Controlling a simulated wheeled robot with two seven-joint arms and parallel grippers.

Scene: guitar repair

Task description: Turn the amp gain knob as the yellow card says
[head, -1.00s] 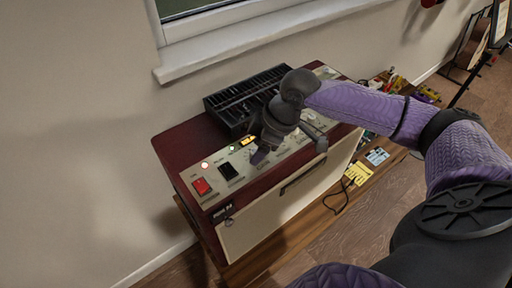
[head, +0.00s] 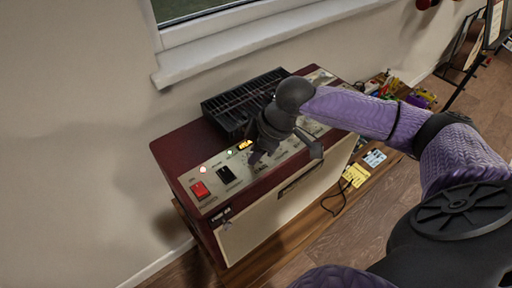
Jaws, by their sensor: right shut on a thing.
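The amp (head: 186,148) is a dark red box with a cream front and a pale control panel on its top front edge. My right gripper (head: 256,158) reaches down to the panel, right of the black switch, and is shut on a knob that its fingers hide. Which label the knob carries is too small to read. The yellow card (head: 355,175) lies on the wooden bench right of the amp; its writing is not legible here. My left gripper is not in view.
A black grille (head: 243,100) sits on top of the amp. A red switch (head: 200,190) and a black switch (head: 226,174) are at the panel's left. A pale blue card (head: 374,158) lies near the yellow one. A windowsill (head: 230,50) is behind.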

